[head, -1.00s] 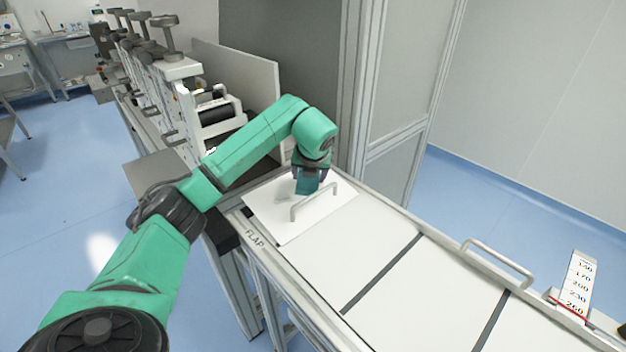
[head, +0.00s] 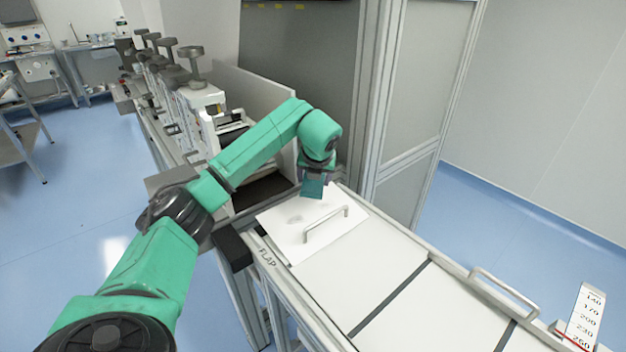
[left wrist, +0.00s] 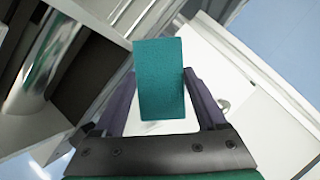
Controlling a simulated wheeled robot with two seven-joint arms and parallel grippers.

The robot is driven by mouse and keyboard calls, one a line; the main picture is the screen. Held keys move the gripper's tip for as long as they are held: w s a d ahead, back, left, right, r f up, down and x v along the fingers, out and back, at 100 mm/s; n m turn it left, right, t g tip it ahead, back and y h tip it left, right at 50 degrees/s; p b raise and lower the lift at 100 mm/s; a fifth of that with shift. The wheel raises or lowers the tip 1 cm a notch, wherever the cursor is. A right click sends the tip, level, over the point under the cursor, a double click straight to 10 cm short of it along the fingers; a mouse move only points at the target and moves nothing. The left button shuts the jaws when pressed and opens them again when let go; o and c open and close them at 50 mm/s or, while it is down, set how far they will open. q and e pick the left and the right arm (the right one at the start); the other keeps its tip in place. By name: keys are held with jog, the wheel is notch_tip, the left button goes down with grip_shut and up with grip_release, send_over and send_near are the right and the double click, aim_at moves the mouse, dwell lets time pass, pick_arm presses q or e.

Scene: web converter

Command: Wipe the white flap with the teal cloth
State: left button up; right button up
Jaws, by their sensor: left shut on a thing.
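The white flap (head: 285,235) lies on the near left end of the long white-topped machine, with a bent grey handle (head: 327,226) on it. A faint grey smudge (head: 295,219) shows on the flap, left of the handle. My left gripper (head: 316,174) is shut on the teal cloth (head: 312,189), which hangs at the flap's far edge in the head view. The cloth looks raised off the flap, but contact is hard to judge. In the left wrist view the cloth (left wrist: 159,80) sits between the fingers and hides part of the flap behind it. My right gripper is not in view.
A second handle (head: 503,293) and a numbered scale (head: 585,318) stand along the machine's right side. Rollers and posts (head: 190,75) line the machine behind my arm. A framed panel (head: 425,110) rises behind the flap. White panels right of the flap are clear.

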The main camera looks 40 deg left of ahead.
aim_at(316, 182)
pick_arm(q)
jog(key=shift+d+r, duration=0.1)
jog(key=shift+r, duration=0.5)
jog(key=r+p, duration=0.2)
jog(key=r, duration=0.1)
jog(key=shift+d+p, duration=0.25)
jog(key=shift+p, duration=0.15)
jog(key=shift+s, duration=0.1)
